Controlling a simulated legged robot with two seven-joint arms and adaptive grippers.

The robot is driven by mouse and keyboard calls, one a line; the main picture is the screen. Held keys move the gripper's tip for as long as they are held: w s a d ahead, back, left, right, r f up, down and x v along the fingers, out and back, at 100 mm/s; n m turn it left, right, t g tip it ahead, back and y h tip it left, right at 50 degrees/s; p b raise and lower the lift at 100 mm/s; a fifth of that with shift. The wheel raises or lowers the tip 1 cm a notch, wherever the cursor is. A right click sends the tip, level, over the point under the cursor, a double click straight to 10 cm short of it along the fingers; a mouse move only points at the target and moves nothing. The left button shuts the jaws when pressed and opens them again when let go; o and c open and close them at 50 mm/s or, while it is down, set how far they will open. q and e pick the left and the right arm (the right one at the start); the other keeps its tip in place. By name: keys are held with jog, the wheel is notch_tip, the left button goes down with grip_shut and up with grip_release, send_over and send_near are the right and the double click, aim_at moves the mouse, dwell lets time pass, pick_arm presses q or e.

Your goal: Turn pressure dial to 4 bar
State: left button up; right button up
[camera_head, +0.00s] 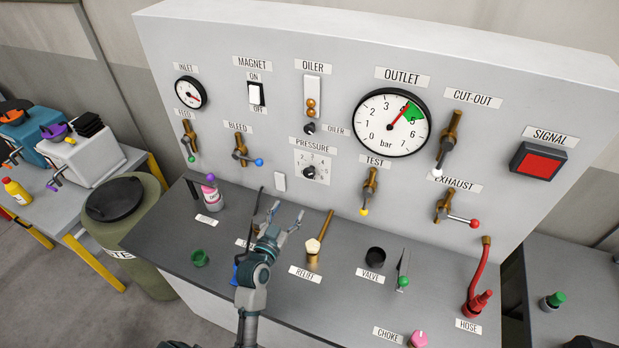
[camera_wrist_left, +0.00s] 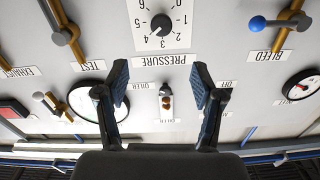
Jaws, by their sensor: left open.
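The pressure dial (camera_head: 310,172) is a small black knob on a white numbered plate on the upright panel. It also shows upside down in the left wrist view (camera_wrist_left: 161,25), where its white mark seems to point near 3 to 4, too small to read exactly. The outlet gauge (camera_head: 392,123) has a red needle near 4, by the green band. My left gripper (camera_head: 284,217) is open and empty, below and in front of the dial, not touching it. In the left wrist view its fingers (camera_wrist_left: 160,84) are spread apart, with the dial beyond them. My right gripper is not in view.
The bleed lever (camera_head: 241,151) sits left of the dial. A red hose (camera_head: 480,290) stands at right. The panel face around the dial is clear.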

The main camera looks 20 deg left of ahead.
aim_at(308, 175)
pick_arm(q)
jog(key=w, duration=0.5)
jog(key=w+p, duration=0.1)
jog(key=w, duration=0.4)
jog(key=w+a+p, duration=0.1)
jog(key=w, duration=0.5)
jog(key=shift+w+a, duration=0.1)
jog(key=shift+w, duration=0.6)
jog(key=shift+a, duration=0.1)
jog(key=c, duration=1.1)
jog(key=shift+n+p, duration=0.3)
jog(key=shift+n, duration=0.3)
jog(key=shift+c, duration=0.3)
